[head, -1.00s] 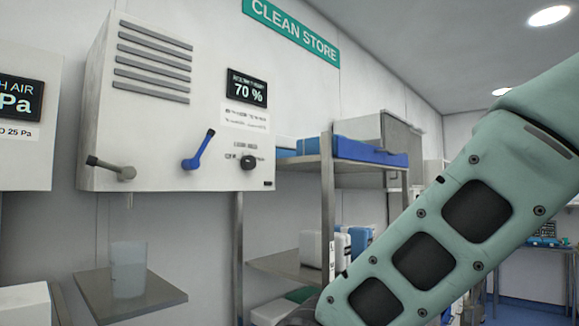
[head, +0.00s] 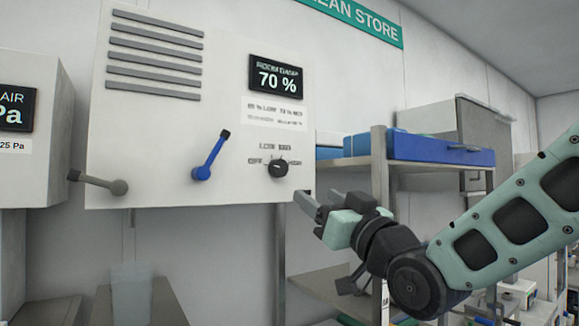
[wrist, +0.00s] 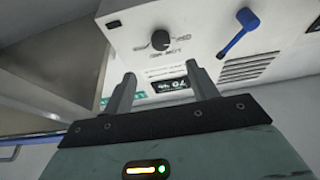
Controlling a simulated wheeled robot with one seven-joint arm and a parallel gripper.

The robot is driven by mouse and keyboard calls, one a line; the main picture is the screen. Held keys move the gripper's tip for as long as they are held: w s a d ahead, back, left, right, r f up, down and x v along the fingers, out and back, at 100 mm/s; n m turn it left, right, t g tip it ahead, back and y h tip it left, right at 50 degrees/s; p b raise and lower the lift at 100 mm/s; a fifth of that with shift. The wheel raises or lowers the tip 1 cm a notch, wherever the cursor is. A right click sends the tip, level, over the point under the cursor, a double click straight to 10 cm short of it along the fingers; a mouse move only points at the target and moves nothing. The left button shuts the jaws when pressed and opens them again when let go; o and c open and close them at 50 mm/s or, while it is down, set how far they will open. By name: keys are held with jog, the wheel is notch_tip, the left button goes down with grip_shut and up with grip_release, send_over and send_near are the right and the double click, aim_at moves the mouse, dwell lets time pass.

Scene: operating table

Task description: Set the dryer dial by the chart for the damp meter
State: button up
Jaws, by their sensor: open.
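The dryer (head: 225,130) is a white wall box with grey vents. Its damp meter (head: 276,77) is a black display reading 70 %. The chart (head: 274,113) is a white label under it, with small print I cannot read surely. The black dryer dial (head: 278,168) sits below, with OFF at its left and other marks above and right. I cannot tell where its pointer stands. My gripper (head: 306,201) is open and empty, below and right of the dial, apart from it. In the wrist view the dial (wrist: 160,40) shows beyond and between the open fingers (wrist: 161,72).
A blue lever (head: 209,156) and a grey lever (head: 100,182) are on the dryer, left of the dial. A clear beaker (head: 132,295) stands on a shelf below. A shelf with a blue case (head: 440,149) stands close on the right, behind my arm.

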aim_at(281, 171)
jog(key=p+x, duration=0.6)
jog(key=x, duration=0.5)
jog(key=shift+w+a+r, duration=0.2)
jog(key=shift+a, duration=0.1)
jog(key=shift+w+a+r+p, duration=0.15)
jog(key=shift+w+a+p, duration=0.25)
jog(key=shift+w, duration=0.15)
jog(key=c, duration=1)
